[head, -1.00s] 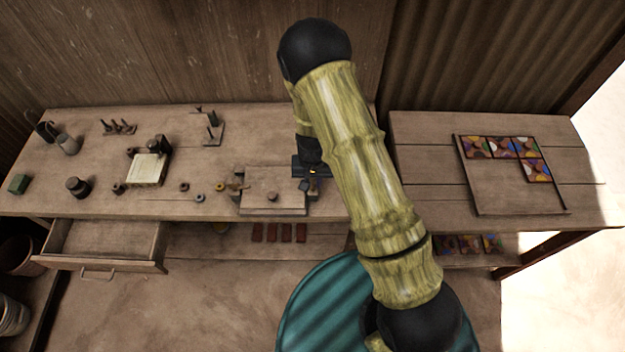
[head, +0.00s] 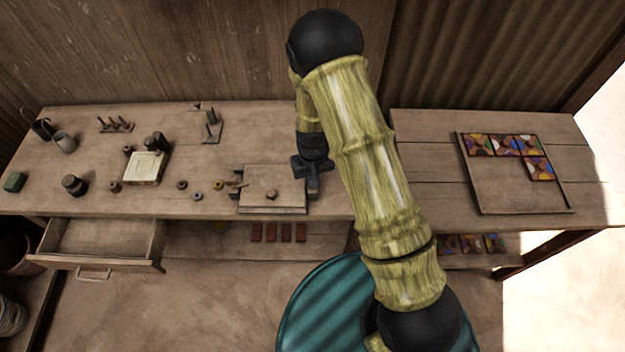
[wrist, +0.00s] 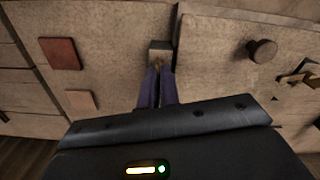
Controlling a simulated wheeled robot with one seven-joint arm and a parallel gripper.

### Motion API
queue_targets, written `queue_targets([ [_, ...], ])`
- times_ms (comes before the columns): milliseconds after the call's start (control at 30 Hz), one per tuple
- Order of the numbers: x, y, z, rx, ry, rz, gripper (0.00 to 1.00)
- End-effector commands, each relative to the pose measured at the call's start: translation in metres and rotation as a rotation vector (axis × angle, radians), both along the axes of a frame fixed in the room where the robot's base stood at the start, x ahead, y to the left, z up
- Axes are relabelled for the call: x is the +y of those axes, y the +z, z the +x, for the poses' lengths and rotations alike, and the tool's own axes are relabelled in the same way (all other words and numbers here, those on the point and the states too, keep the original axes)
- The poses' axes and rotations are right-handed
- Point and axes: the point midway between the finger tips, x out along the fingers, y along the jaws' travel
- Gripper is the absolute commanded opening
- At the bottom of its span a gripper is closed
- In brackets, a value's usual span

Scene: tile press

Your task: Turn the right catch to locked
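The press has a flat wooden lid (head: 290,188) with a round knob (head: 271,194); both also show in the wrist view, the lid (wrist: 215,75) and its knob (wrist: 262,52). The left catch (head: 238,184) lies at the lid's left side. The right catch (wrist: 159,61) is a small brass-coloured piece by a grey block at the lid's edge. My gripper (head: 313,188) is down at the lid's right side. In the wrist view its two dark fingers (wrist: 158,75) are close together, with their tips at the catch. Whether they grip it, and the catch's exact angle, I cannot tell.
A stamped pale block (head: 146,170), several small rings and posts stand left on the bench. An open drawer (head: 105,240) juts out at front left. A framed tray (head: 510,190) with several patterned tiles lies right. Red tiles (head: 279,232) lie on the shelf below.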

Motion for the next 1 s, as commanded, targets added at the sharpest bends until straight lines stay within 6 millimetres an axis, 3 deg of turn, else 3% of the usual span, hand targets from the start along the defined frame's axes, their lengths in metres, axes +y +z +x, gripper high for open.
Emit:
queue_targets([
  [1000,-0.0006,-0.0001,0.0005,-0.002,0.907,0.000,0.00],
])
